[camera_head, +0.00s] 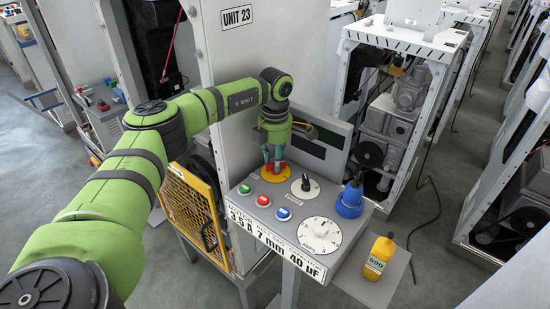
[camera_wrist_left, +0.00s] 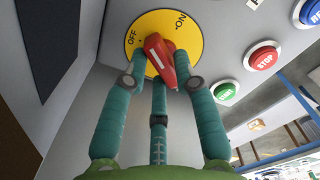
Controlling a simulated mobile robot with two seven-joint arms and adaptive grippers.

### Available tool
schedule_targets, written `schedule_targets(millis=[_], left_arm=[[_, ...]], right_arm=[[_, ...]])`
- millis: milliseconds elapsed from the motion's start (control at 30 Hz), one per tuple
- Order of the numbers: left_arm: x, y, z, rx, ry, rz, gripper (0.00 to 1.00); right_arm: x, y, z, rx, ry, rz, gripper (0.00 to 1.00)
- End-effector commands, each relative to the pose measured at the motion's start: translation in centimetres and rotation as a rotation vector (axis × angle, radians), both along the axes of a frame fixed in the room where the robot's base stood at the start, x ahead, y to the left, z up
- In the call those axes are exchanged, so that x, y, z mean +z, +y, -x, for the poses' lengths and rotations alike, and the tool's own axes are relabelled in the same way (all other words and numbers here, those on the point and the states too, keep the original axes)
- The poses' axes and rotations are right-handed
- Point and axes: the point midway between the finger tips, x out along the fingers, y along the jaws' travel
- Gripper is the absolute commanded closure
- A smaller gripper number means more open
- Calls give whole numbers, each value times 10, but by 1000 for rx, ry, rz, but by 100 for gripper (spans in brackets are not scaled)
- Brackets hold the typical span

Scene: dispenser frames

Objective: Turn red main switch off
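The red main switch (camera_wrist_left: 164,60) is a red handle with a white stripe on a yellow disc (camera_wrist_left: 195,45) marked OFF and ON. The handle's upper end lies close to the OFF mark in the left wrist view. My left gripper (camera_wrist_left: 160,62) has its teal fingers on both sides of the handle, with the fingertips close against it; a third finger is below. In the head view the left gripper (camera_head: 272,164) is over the yellow disc (camera_head: 286,175), hiding much of the red switch (camera_head: 269,170). My right gripper is not in view.
The panel also has a black knob (camera_head: 305,183), green, red and blue buttons (camera_head: 283,213), a white dial (camera_head: 320,236) and a blue object (camera_head: 350,199). A yellow bottle (camera_head: 379,256) stands at the right. A yellow mesh guard (camera_head: 190,207) is left of the panel.

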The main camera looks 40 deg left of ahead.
Motion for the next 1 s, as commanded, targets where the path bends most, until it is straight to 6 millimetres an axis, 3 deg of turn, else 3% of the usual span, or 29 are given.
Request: schedule_targets(millis=[467, 1000], left_arm=[[9, 0, -1, -1, -3, 1, 51], [108, -1, -1, -1, -3, 1, 51]], right_arm=[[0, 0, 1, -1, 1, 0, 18], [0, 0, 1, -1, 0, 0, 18]])
